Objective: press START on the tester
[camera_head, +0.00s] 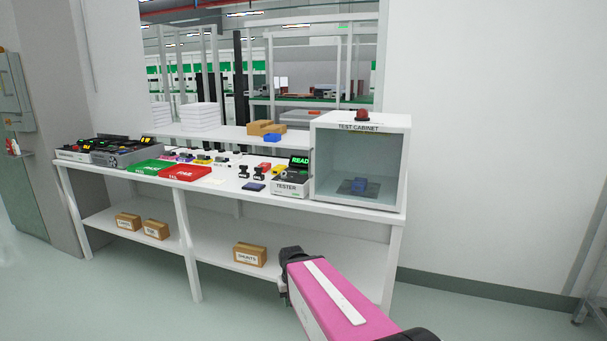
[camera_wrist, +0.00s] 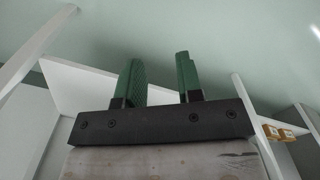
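The tester (camera_head: 290,184) is a white box on the right part of the bench, left of the test cabinet. Its dark screen (camera_head: 299,162) shows green letters that read "READ", the rest cut off. The START button is too small to make out. My arm reaches in from the bottom right of the head view, in front of the bench and lower than its top. In the wrist view my gripper (camera_wrist: 160,82) has two green fingers standing apart with nothing between them. The tester is not in the wrist view.
A red tray (camera_head: 185,174) and a green tray (camera_head: 151,167) lie left. Cardboard boxes (camera_head: 249,255) stand on the lower shelf.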

